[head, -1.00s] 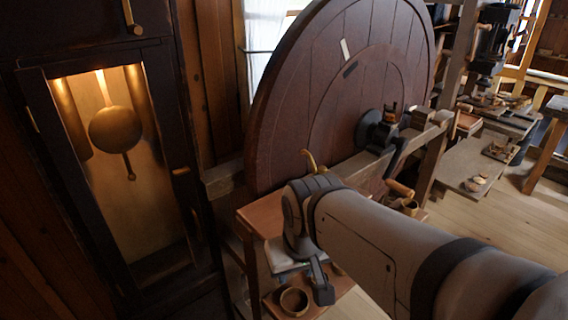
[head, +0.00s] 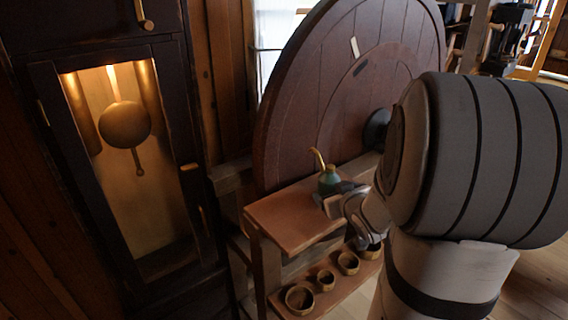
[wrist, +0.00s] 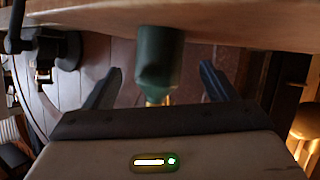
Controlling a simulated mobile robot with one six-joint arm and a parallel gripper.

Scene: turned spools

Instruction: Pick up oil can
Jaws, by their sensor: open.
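The oil can (head: 329,182) is a small green can with a thin curved brass spout. It stands upright on the upper board of a small wooden shelf (head: 275,222), near its right end. My gripper (head: 334,202) is low beside it in the head view, its fingers partly hidden against the can. In the wrist view, which looks upside down, the green oil can (wrist: 159,50) shows between the two dark fingers of my gripper (wrist: 160,68). The fingers are spread, with a visible gap on each side of the can. The spout is partly hidden by my gripper's body.
A lower shelf board holds several small wooden bowls (head: 299,299). A large dark wooden wheel (head: 310,100) rises close behind the can. A tall clock case (head: 125,160) stands at left. The upper board's left part is clear.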

